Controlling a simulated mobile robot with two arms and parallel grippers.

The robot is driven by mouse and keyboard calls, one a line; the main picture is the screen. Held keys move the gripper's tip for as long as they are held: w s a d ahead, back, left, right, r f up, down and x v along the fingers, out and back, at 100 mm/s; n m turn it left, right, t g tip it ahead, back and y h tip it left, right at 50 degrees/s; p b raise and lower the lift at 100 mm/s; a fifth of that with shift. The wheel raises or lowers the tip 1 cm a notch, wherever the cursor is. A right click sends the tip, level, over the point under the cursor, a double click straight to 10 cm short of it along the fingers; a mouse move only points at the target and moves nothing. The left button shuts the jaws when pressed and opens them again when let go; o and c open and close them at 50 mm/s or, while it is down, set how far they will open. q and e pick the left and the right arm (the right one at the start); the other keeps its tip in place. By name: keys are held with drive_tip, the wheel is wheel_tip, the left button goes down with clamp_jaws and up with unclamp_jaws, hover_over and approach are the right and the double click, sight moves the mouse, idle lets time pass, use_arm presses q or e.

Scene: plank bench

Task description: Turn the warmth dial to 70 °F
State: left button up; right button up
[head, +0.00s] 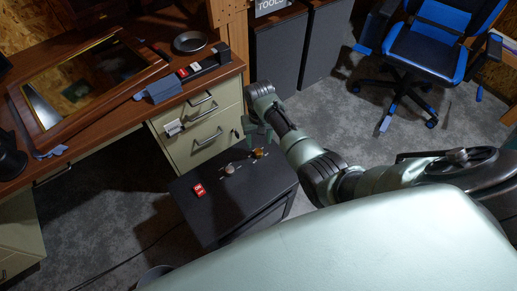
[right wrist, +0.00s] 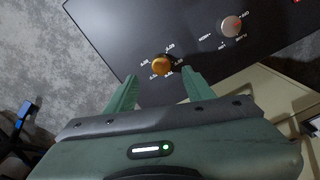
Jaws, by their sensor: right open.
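A black box (head: 222,218) stands low beside the desk, with controls on its top. An orange knob (right wrist: 161,65) with small white marks around it shows in the right wrist view, and also in the head view (head: 259,152). A silver knob (right wrist: 231,26) with white lettering sits apart from it; it also shows in the head view (head: 229,168). My left gripper is not in view.
A red switch (head: 199,190) sits on the box's left part. A beige drawer unit (head: 200,125) under the wooden desk (head: 110,125) stands close behind the box. A blue and black chair (head: 425,55) is at the far right. Grey carpet is open between.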

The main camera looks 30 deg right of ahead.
sight(258, 151)
drive_tip(key=shift+w, duration=0.3)
use_arm(q)
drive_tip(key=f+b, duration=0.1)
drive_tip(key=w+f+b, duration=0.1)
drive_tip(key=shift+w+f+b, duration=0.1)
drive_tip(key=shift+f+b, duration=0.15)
drive_tip(key=shift+b, duration=0.05)
use_arm(e)
wheel_tip(258, 151, down, 8)
drive_tip(key=shift+r, duration=0.2)
clamp_jaws()
